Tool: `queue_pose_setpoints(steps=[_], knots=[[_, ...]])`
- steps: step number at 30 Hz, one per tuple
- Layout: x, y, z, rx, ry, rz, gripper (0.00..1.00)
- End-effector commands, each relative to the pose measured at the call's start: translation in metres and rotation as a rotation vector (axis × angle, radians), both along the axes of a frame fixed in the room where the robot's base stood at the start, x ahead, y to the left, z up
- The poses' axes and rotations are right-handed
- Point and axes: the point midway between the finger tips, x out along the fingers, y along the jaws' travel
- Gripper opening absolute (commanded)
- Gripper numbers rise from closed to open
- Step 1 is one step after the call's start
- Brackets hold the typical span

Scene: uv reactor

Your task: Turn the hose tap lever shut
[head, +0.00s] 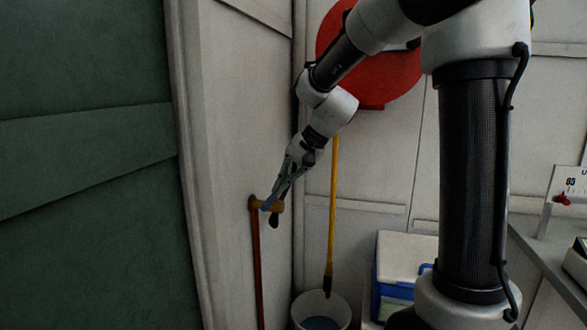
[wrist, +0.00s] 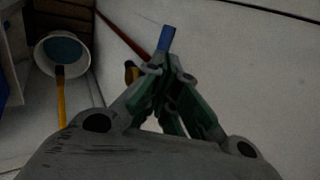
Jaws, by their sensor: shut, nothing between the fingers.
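The hose tap is a brass body (head: 277,206) on the wall at the top of a red upright pipe (head: 258,265), with a dark spout (head: 274,221) below it. Its blue lever (head: 267,204) shows by my fingertips. My gripper (head: 274,193) reaches down to the tap from the upper right, its fingers shut and empty. In the wrist view the blue lever (wrist: 166,38) sticks out just beyond the closed fingertips (wrist: 160,66). I cannot tell whether they touch it. Part of the brass tap (wrist: 130,70) shows left of the fingers, the rest hidden behind them.
A yellow pole (head: 333,210) stands in a white bucket (head: 299,308) right of the tap. A blue and white cooler box (head: 405,262) stands farther right. A red disc (head: 395,82) hangs behind my arm. A green panel (head: 80,170) fills the left.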

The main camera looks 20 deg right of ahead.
Motion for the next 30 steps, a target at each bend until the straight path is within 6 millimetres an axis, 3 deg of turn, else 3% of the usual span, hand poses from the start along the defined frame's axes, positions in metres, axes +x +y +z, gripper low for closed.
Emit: queue_pose_setpoints(steps=[8, 30], knots=[[0.009, 0.014, -0.025, 0.0, 0.001, 0.001, 0.0], [0.014, 0.024, -0.034, 0.001, 0.002, 0.0, 0.0]])
